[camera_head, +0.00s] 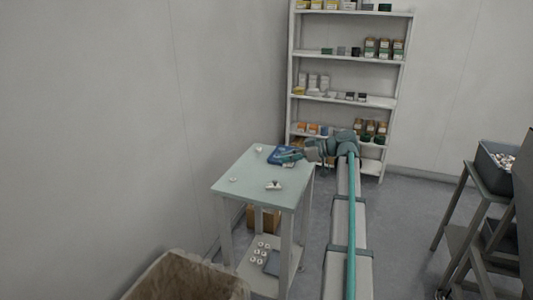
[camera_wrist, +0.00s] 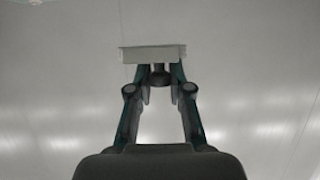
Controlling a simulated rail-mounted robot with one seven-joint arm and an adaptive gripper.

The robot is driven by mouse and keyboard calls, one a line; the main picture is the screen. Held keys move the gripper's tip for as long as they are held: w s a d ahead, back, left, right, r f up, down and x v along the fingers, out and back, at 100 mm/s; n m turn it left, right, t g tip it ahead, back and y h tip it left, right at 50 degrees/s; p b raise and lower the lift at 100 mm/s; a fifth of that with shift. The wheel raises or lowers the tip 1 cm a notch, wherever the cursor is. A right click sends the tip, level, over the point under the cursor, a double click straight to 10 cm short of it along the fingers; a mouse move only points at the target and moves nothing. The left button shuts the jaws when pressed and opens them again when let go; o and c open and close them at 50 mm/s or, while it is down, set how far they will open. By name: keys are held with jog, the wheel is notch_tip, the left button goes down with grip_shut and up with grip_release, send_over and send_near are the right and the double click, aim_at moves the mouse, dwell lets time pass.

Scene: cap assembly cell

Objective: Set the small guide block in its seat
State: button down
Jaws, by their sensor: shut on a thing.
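My gripper (camera_wrist: 158,74) shows in the wrist view, with a finger on each side of a pale flat block (camera_wrist: 152,53), likely the small guide block. A short dark round part sits just below the block, between the fingers. In the camera_head view my gripper (camera_head: 291,156) reaches in from the right over the far right part of the small table (camera_head: 240,190). It is beside or above a blue object (camera_head: 276,154) there. I cannot make out the held block or the seat in that view.
Small pale parts (camera_head: 259,149) and (camera_head: 233,180) and a darker-and-pale part (camera_head: 274,185) lie on the table. A stocked shelf (camera_head: 346,98) stands behind. A brown-lined bin (camera_head: 185,277) is in front; a dark cart (camera_head: 480,215) is at right.

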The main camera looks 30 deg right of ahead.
jog(key=shift+s+a+r, duration=0.2)
jog(key=shift+s, duration=0.1)
jog(key=shift+w+d+m+h, duration=0.15)
jog(key=shift+d+m+h, duration=0.1)
jog(key=shift+m+h, duration=0.2)
jog(key=d+f+m+t+h, duration=0.3)
jog(key=d+f+m+h, duration=0.1)
jog(key=m+h, duration=0.15)
jog(key=w+a+r+m+h+p, duration=0.1)
jog(key=w+a+r, duration=0.1)
jog(key=a, duration=1.1)
jog(key=w+a+r+h+p, duration=0.1)
jog(key=a+r, duration=0.1)
jog(key=a, duration=1.2)
jog(key=w+a+r+m+h+p, duration=0.1)
jog(key=w+a+r, duration=0.1)
jog(key=a, duration=1.1)
notch_tip(320, 180, down, 16)
jog(key=s, duration=0.2)
jog(key=shift+s+a, duration=0.15)
jog(key=shift+s, duration=0.25)
